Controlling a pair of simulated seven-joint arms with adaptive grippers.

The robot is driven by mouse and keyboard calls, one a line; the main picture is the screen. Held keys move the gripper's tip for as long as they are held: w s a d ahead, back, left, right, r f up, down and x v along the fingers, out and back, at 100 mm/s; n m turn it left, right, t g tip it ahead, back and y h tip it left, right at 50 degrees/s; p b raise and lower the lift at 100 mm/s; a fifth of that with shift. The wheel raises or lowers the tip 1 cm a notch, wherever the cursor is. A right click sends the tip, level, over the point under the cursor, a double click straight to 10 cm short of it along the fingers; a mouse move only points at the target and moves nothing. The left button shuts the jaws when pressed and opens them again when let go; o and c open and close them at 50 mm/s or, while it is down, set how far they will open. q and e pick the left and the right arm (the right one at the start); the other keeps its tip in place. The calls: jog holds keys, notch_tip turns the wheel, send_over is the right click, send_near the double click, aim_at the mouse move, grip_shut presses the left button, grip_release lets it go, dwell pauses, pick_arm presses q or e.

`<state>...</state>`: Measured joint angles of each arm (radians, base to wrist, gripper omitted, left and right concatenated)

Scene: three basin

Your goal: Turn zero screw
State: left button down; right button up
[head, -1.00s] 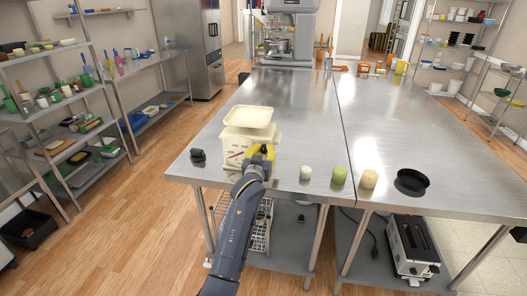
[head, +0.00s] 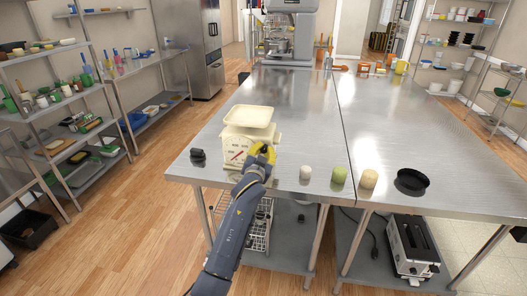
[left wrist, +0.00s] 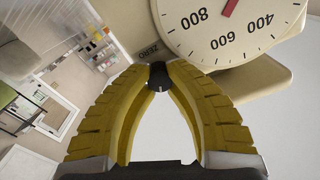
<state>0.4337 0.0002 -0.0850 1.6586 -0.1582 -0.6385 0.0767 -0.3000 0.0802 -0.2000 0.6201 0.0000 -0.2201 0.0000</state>
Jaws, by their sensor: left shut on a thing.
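A cream kitchen scale (head: 240,138) with a flat pan (head: 249,116) on top stands near the front edge of the metal table. Its round dial (head: 237,152) faces me; the left wrist view shows the dial (left wrist: 222,45) close up with a red needle. The dark zero screw (left wrist: 158,76) sticks out of the scale's body beside the word ZERO. My left gripper (head: 265,152) has yellow fingers; in the left wrist view its fingertips (left wrist: 158,70) are shut on the zero screw from both sides. My right gripper is not in view.
A small black object (head: 198,155) lies left of the scale. The table (head: 300,115) behind is mostly clear.

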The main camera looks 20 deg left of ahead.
pick_arm(q)
jog(key=m, duration=0.4)
jog(key=shift+d+r+m, duration=0.1)
jog(key=shift+r+m, duration=0.05)
jog(key=shift+m, duration=0.55)
jog(key=c, duration=1.1)
grip_release()
jog(key=shift+c, duration=0.2)
jog(key=shift+s, duration=0.1)
jog(key=s+d, duration=0.1)
jog(key=s, duration=1)
jog(key=shift+s, duration=0.4)
